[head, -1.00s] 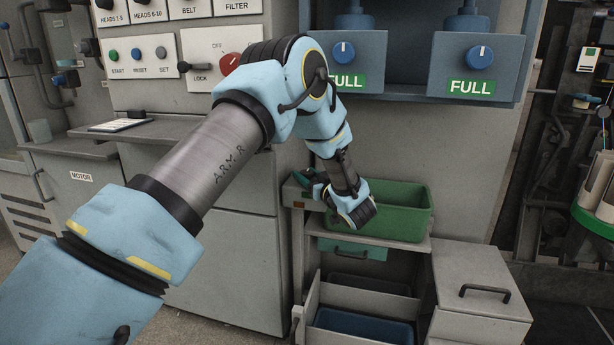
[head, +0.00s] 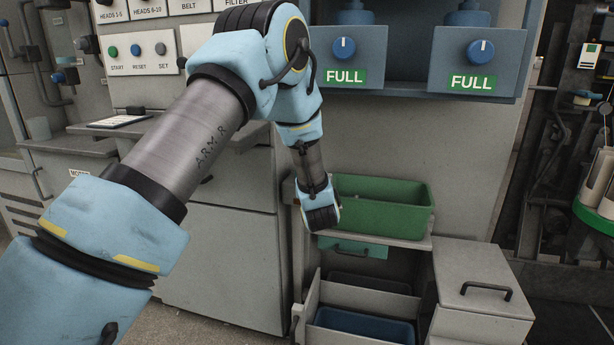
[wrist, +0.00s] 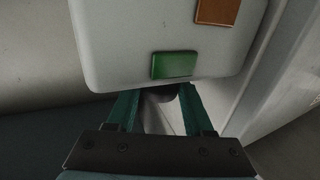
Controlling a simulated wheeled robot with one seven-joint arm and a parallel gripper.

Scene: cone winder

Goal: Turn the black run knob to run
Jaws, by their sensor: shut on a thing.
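In the wrist view, my gripper (wrist: 160,96) has its two teal fingers on either side of a dark knob, the black run knob (wrist: 163,93), at the lower edge of a pale grey box (wrist: 130,35). The knob is mostly hidden by the box edge and the fingers, so its pointing direction cannot be read. A green plate (wrist: 174,65) sits on the box just above the knob, and an orange-brown plate (wrist: 216,11) sits higher to the right. In the head view my wrist hides the fingers and the knob.
A green bin (head: 385,207) stands on a shelf right beside my wrist. Below are a blue bin (head: 365,327) and a grey lidded box (head: 485,275). Two blue dial units marked FULL (head: 345,58) hang above. A control cabinet (head: 225,160) stands behind my arm.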

